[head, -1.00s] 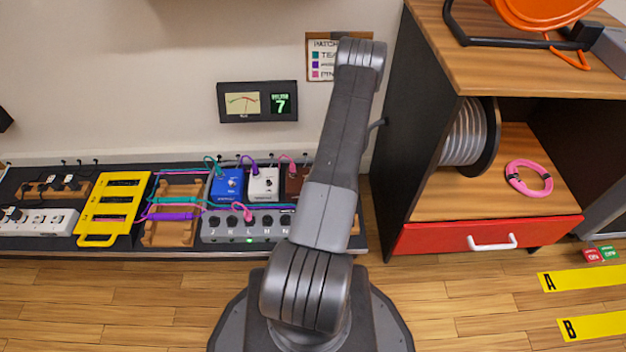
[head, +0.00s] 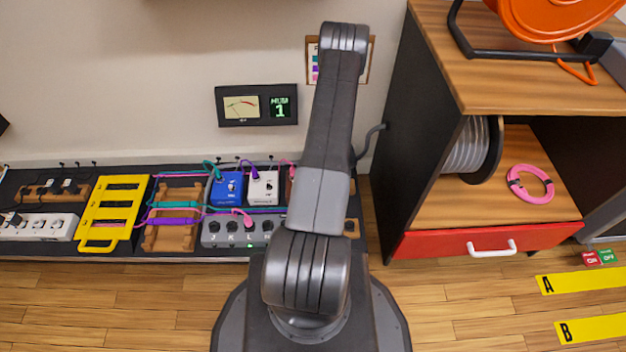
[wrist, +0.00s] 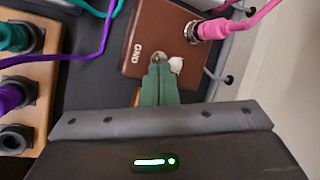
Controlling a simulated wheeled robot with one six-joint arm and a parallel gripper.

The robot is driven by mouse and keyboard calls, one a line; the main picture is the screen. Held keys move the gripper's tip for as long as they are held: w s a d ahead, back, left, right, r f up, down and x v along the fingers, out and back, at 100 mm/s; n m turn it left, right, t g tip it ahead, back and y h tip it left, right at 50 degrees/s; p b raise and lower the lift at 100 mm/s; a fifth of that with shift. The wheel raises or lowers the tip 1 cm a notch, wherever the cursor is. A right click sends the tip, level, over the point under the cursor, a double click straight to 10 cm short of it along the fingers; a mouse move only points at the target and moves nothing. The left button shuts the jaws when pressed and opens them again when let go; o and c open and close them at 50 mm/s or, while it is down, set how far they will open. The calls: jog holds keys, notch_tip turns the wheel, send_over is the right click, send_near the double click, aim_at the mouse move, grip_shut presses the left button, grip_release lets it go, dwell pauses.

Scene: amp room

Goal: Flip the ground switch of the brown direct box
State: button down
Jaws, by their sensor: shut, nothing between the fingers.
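The brown direct box (wrist: 155,40) fills the upper middle of the wrist view, with "GND" printed on its face. Its ground switch (wrist: 177,64) shows as a small metal and pale part just beyond my fingertips. My gripper (wrist: 160,70) has green fingers that are shut and empty. Their tips are right beside the switch; I cannot tell whether they touch it. The fingers partly cover the switch area, so its lever position is unclear. In the head view only a sliver of the brown box (head: 291,187) shows left of my arm, and my gripper is hidden there.
A pink cable plug (wrist: 210,28) sits in the brown box close to the switch. Blue (head: 226,187) and white (head: 264,187) boxes stand to its left. The wall meter (head: 257,105) reads 1. A wooden cabinet (head: 430,215) stands close on the right.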

jog(key=shift+r, duration=0.8)
jog(key=shift+d+r+p, duration=0.15)
jog(key=shift+r+p, duration=0.15)
jog(key=shift+p, duration=0.05)
jog(key=w+p+v, duration=0.2)
jog(key=p+v, duration=0.1)
jog(key=v, duration=0.6)
jog(key=shift+r, duration=0.3)
jog(key=shift+s+f, duration=0.1)
